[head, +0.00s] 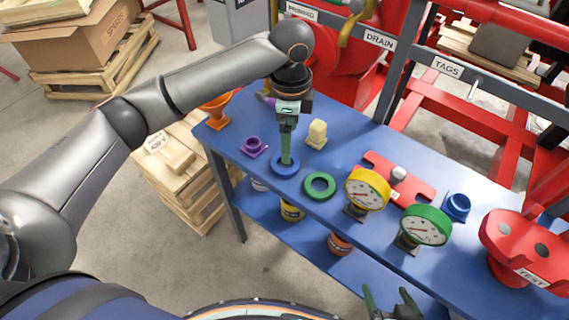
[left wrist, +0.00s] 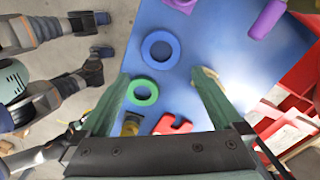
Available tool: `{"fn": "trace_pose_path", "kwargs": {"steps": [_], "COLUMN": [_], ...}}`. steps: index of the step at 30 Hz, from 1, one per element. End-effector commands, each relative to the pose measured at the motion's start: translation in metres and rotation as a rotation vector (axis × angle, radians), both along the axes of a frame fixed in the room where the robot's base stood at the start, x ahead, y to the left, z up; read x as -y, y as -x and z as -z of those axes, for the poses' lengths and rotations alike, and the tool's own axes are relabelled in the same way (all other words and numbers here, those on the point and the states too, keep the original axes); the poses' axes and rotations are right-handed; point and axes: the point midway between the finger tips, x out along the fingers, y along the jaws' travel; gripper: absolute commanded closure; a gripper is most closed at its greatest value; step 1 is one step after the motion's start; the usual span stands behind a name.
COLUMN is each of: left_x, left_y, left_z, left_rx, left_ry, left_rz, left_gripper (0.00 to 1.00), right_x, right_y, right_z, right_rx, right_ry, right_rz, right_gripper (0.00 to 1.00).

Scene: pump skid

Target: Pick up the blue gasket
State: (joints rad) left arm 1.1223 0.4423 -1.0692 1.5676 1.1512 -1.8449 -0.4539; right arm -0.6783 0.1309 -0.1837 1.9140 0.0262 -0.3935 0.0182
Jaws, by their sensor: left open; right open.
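The blue gasket (head: 285,171) is a flat ring lying on the blue bench top. In the left wrist view the blue gasket (left wrist: 146,56) lies beyond my left fingertips, roughly midway between them. My left gripper (head: 286,158) points down at it from above, open and empty. In the head view its green fingers overlap the far part of the ring; the exact height gap cannot be told. My right gripper (head: 387,300) is open and empty at the bottom edge of the head view, in front of the bench, away from the gasket.
A green ring (head: 319,197) lies close to the blue gasket. A purple flanged part (head: 253,147), a beige block (head: 317,134), a yellow gauge (head: 367,191), a green gauge (head: 427,226) and a red plate (head: 412,184) stand around. Red framework borders the bench's back.

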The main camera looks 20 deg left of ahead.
Motion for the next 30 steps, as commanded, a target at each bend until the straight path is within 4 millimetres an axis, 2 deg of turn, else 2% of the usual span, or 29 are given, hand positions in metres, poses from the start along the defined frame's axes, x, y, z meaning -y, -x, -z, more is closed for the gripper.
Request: {"fn": "trace_pose_path", "kwargs": {"steps": [3,10,18,22,28,30], "left_x": [0.000,-0.001,-0.004,-0.004,-0.004,-0.004], "left_y": [0.000,0.000,-0.002,-0.002,-0.002,-0.002], "left_z": [0.019,0.037,0.075,0.082,0.082,0.082], "left_rx": [-0.001,-0.001,-0.001,0.001,0.002,0.002], "left_ry": [-0.001,-0.001,0.000,0.000,0.001,0.001], "left_rz": [-0.001,-0.001,0.000,0.001,0.001,0.001], "left_gripper": [0.00,0.00,0.00,0.00,0.00,0.08], "right_x": [0.000,0.000,0.000,0.000,0.000,0.000], "right_y": [0.000,0.001,0.001,0.001,0.001,0.001], "right_z": [0.001,0.002,0.002,0.003,0.002,0.002], "right_rx": [-0.001,-0.001,-0.002,-0.002,-0.002,-0.002], "right_ry": [-0.001,-0.001,0.000,0.000,-0.001,-0.001], "right_rz": [0.001,0.001,0.001,0.001,0.000,0.000], "right_gripper": [0.00,0.00,0.00,0.00,0.00,0.00]}}
